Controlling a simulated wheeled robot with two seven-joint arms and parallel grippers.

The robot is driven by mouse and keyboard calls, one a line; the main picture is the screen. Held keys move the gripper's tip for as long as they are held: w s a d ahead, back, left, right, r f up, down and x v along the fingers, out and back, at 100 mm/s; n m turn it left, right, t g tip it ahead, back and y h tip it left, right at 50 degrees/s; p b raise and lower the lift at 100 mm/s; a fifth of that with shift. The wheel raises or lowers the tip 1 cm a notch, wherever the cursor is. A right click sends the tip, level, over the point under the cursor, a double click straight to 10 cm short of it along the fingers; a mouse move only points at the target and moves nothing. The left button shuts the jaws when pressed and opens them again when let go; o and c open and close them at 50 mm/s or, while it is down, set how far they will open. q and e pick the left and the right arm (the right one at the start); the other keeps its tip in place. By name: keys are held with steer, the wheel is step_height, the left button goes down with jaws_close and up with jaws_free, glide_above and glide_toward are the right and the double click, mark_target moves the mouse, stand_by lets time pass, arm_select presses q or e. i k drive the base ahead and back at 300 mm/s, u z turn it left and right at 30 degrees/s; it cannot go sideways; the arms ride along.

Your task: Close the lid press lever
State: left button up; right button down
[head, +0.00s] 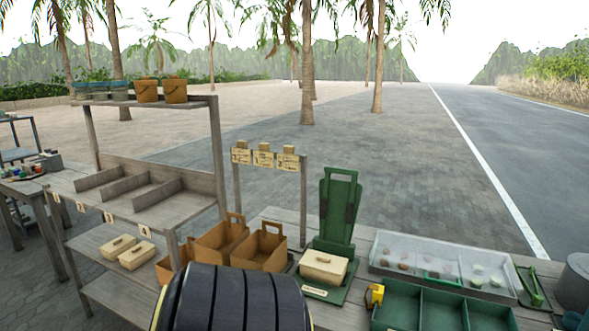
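A cream box with a lid and a small handle (323,266) sits on the press's green base (323,291), in front of the lever. The lever's top bar is clear of the box. Neither of my grippers can be made out in the head view. A large black ribbed shape at the bottom centre hides part of the bench front.
Brown open boxes (260,251) stand left of the press. A clear-lidded tray (440,262) and a green divided tray (440,309) lie to its right, with a small yellow item (374,294) at the green tray's left corner. A wooden shelf (140,190) stands at left.

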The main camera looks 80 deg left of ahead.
mark_target(340, 201)
steer(key=u, duration=2.25)
